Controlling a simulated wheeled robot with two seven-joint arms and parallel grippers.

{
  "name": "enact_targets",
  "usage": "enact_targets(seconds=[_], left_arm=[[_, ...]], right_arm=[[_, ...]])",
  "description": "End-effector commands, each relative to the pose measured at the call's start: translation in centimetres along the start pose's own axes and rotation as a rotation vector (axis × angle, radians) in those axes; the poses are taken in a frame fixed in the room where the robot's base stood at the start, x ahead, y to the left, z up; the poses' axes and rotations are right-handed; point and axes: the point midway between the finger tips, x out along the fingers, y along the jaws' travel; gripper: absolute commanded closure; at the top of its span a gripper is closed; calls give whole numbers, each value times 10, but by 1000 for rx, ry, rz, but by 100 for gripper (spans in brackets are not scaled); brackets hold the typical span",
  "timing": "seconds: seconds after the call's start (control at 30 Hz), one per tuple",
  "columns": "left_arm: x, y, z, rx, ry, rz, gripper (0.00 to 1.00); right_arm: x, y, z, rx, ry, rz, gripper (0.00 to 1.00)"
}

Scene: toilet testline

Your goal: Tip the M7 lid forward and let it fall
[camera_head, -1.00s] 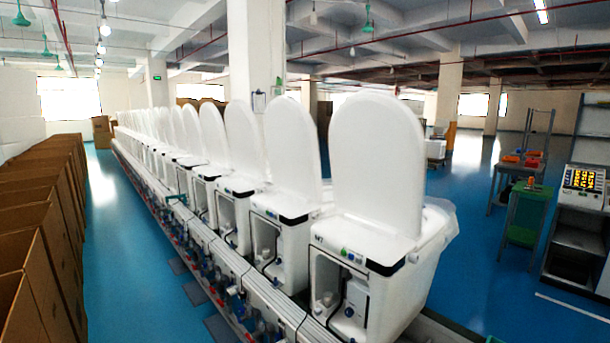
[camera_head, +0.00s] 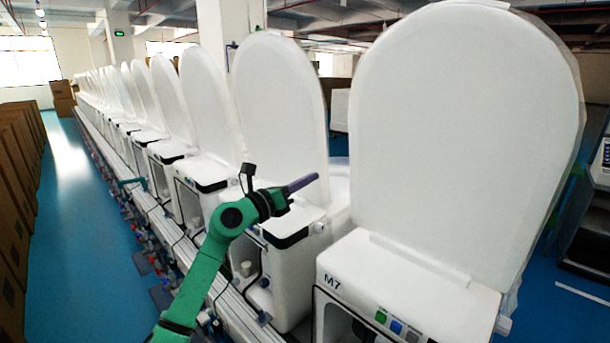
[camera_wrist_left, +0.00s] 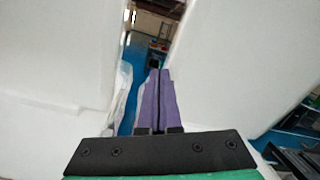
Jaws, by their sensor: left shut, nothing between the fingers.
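The M7 toilet (camera_head: 410,290) stands at the right front in the head view, with "M7" on its white body. Its white lid (camera_head: 460,130) stands upright. My left gripper (camera_head: 302,182), with purple fingers, is shut and empty. In the head view it shows to the left of the M7 lid, in front of the neighbouring lid (camera_head: 280,105). In the left wrist view the shut fingers (camera_wrist_left: 158,95) point into the gap between two white surfaces. I cannot tell whether they touch either one. My right gripper is not in view.
A long row of toilets with raised lids (camera_head: 170,100) runs back to the left. Pipes and a rail run along its front. Cardboard boxes (camera_head: 15,190) line the far left, with clear blue floor (camera_head: 75,200) between. A dark machine (camera_head: 590,210) stands at the right.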

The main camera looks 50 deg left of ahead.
Motion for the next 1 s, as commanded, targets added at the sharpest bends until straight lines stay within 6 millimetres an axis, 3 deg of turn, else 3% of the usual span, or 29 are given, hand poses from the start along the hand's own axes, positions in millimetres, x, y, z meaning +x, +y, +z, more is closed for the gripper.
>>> enact_targets(seconds=[0.03,0.1,0.2,0.47,0.6,0.73,1.0], left_arm=[[-6,-17,21,148,-14,-4,100],[-12,-33,41,304,-26,8,100],[-12,-41,54,391,-31,22,100],[46,-41,62,388,-33,24,100],[74,-39,59,388,-32,23,100],[84,-38,56,388,-31,24,100],[84,-37,55,387,-31,24,100]], right_arm=[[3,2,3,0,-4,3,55],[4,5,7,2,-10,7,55],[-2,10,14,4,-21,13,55],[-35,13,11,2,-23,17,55],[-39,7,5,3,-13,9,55],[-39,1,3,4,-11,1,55],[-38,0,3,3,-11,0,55]])
